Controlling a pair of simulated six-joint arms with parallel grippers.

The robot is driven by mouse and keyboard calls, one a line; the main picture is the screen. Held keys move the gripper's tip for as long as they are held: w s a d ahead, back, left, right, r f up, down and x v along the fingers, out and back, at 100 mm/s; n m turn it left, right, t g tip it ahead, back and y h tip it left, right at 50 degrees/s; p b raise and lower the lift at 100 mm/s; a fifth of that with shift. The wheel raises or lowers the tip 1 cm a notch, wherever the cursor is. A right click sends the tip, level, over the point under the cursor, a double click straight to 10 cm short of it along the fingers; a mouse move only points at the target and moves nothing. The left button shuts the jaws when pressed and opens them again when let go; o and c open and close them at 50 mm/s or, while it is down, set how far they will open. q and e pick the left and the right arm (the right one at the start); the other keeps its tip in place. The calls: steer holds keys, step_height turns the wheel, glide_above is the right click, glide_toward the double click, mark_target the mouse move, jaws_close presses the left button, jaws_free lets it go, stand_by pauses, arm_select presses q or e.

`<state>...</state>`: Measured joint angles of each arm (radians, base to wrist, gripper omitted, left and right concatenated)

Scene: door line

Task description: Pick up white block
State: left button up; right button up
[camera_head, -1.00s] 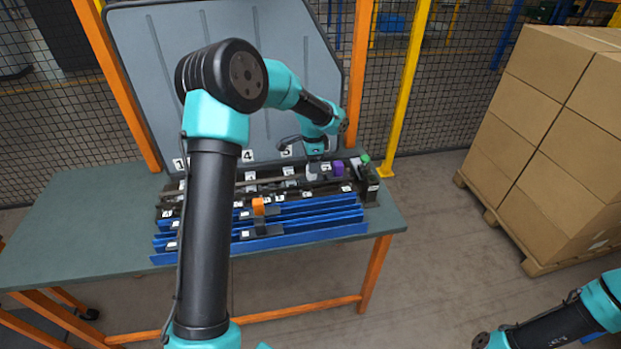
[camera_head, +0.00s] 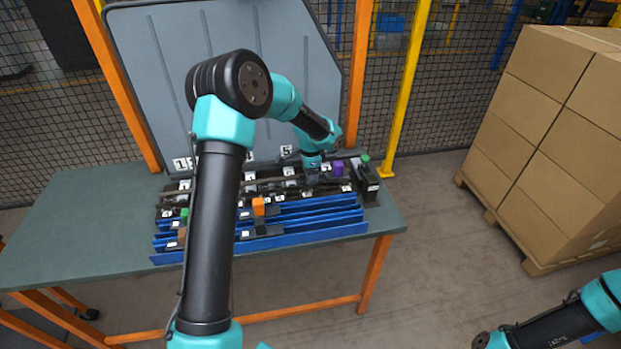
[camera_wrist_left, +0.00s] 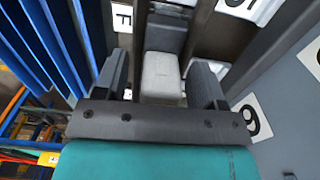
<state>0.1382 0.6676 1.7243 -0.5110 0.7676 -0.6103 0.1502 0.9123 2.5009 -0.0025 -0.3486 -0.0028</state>
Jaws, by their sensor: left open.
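The white block (camera_wrist_left: 162,76) shows in the left wrist view between the two fingers of my left gripper (camera_wrist_left: 160,66), with a gap on each side. The fingers are open and sit on both sides of the block. In the head view, my left gripper (camera_head: 312,180) is down among the rails at the right part of the fixture, and I cannot make out the white block there. My right gripper is out of view; only part of my right arm shows at the lower right.
A purple block (camera_head: 338,168) is just right of the gripper. An orange block (camera_head: 258,206) and a green block (camera_head: 184,214) sit further left. Blue rails (camera_head: 300,231) run along the front of the table (camera_head: 90,225), whose left part is clear.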

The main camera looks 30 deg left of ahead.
arm_select(q)
steer(key=shift+c, duration=0.2)
steer(key=c, duration=1.1)
steer(key=shift+r, duration=0.15)
step_height(320, 180, up, 10)
steer(key=shift+f, duration=0.1)
stand_by(0.4)
